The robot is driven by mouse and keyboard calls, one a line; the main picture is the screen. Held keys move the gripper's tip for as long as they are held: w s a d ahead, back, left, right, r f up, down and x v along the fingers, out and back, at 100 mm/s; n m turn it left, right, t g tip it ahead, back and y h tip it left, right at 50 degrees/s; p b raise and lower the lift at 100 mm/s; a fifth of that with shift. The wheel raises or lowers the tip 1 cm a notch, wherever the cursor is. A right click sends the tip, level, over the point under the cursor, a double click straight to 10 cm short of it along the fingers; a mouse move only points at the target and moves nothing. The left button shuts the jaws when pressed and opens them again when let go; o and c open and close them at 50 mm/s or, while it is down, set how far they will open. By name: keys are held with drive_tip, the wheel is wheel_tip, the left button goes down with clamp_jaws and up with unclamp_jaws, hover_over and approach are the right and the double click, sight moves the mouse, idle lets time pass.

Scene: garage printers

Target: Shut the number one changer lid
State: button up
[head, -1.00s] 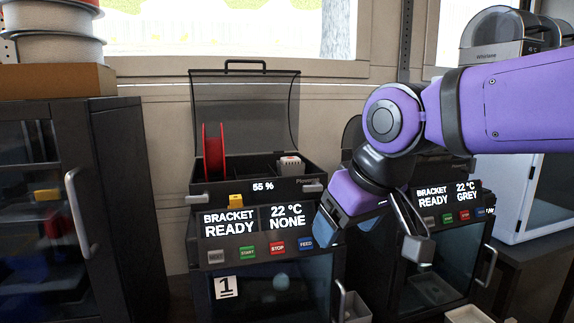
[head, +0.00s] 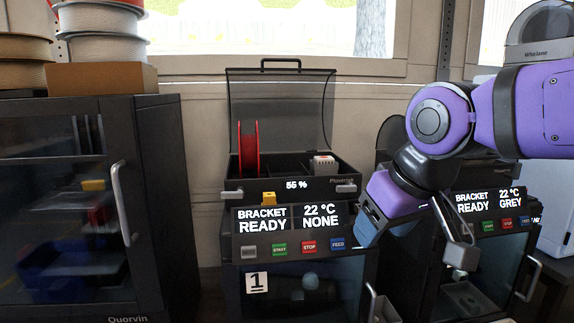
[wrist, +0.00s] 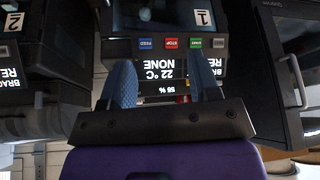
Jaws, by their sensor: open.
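The number one changer lid (head: 281,112) is a smoky clear panel. It stands raised, tilted up at the back of the black changer box (head: 331,187) on the printer marked 1 (head: 240,282). A handle (head: 281,62) sits on the lid's top edge. My gripper (head: 410,238) is open and empty, in front and to the right of printer 1, lower than the lid. In the wrist view my gripper's two blue fingers (wrist: 165,85) are apart, with printer 1's panel (wrist: 172,62) upside down beyond them.
A second printer (head: 490,215) reading GREY stands at right, behind my arm. A dark cabinet (head: 160,200) with a long handle stands at left. A yellow piece (head: 268,198) sits at the changer's front. The wall space above the raised lid is a window sill.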

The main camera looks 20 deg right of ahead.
drive_tip(key=c, duration=0.3)
drive_tip(key=shift+w+r, duration=0.15)
drive_tip(key=shift+r, duration=0.05)
drive_tip(key=shift+c, duration=1.1)
drive_tip(key=w+a+r+m+t+y, duration=0.2)
drive_tip(key=w+r+m+t+y, duration=0.15)
drive_tip(key=w+r, duration=1)
drive_tip(key=m+t, duration=0.5)
drive_tip(key=m, duration=0.3)
approach(283, 60)
drive_tip(key=s+a+f, duration=0.3)
drive_tip(key=s+a, duration=0.2)
drive_tip(key=s, duration=0.2)
drive_tip(key=s+a+f, duration=0.4)
drive_tip(key=s, duration=0.2)
drive_tip(key=w+d+r+m+t+h, duration=0.1)
drive_tip(key=w+d+r+m, duration=0.1)
drive_tip(key=w+d+m, duration=0.3)
drive_tip(key=w+d+r+m+t+h, duration=0.1)
drive_tip(key=w+d+r+t, duration=0.15)
drive_tip(key=w, duration=0.35)
drive_tip(key=shift+g+y, duration=0.25)
drive_tip(key=shift+g, duration=0.05)
drive_tip(key=w, duration=1)
drive_tip(key=shift+w+a+f, duration=0.35)
drive_tip(key=shift+w+a, duration=0.05)
clamp_jaws()
